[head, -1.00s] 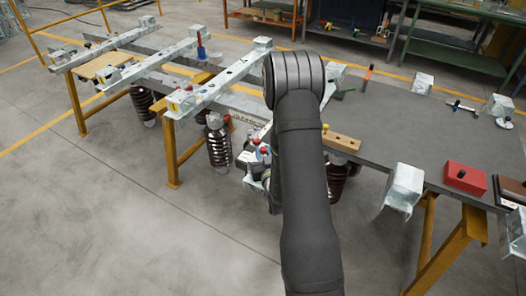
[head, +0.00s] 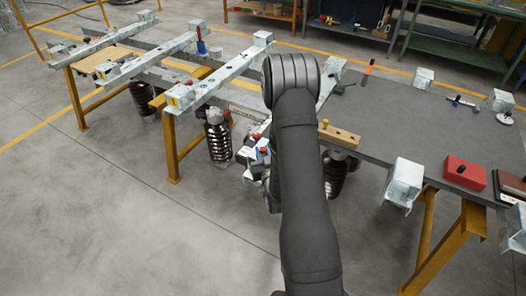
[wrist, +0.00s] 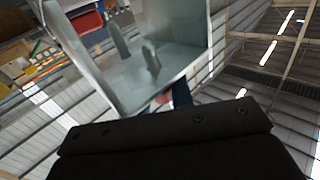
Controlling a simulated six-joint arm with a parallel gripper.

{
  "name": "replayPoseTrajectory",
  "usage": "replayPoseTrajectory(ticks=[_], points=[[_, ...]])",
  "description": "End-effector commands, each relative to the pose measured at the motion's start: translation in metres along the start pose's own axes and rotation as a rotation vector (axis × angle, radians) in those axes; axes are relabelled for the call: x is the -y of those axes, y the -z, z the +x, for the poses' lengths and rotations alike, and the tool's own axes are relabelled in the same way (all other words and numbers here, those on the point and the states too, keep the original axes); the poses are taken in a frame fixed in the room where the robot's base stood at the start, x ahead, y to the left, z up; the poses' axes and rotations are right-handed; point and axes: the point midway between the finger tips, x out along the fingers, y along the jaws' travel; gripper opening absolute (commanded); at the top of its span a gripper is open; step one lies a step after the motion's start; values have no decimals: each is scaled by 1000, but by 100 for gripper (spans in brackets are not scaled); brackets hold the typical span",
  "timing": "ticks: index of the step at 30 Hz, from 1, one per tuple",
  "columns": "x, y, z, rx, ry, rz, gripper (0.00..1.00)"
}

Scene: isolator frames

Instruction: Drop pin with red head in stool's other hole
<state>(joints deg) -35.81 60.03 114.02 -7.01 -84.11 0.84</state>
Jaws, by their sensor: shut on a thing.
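My gripper (head: 260,158) is low beside the near edge of the bench, partly hidden behind my arm. It is shut on the pin with the red head; a red patch of the pin (wrist: 164,97) shows beside a dark blue finger in the wrist view. The rest of the pin is hidden. A galvanised metal piece (wrist: 85,62), seemingly the stool, fills the upper middle of the wrist view, close beyond the gripper. Two elongated grey marks show on its inner face; I cannot tell whether they are holes. Contact between pin and stool is not visible.
Galvanised beams (head: 222,74) lie across yellow trestles at left, with dark ribbed insulators (head: 218,140) below. A wooden block (head: 339,136) lies at the bench edge right of my arm. A red box (head: 465,173) and metal brackets (head: 405,180) stand farther right. The middle of the grey bench is mostly clear.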

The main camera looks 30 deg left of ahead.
Motion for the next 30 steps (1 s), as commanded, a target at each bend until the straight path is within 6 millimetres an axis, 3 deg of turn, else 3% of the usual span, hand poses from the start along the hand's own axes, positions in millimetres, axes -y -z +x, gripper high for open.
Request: replayPoseTrajectory(ticks=[5,6,9,20,23,30], points=[[0,-5,0,-1,0,0,0],[0,-4,0,-1,0,0,28],[0,-4,0,0,0,0,46],[0,-5,-10,4,-1,1,46],[0,-6,-26,6,-1,1,46],[0,-6,-84,7,-1,1,46]])
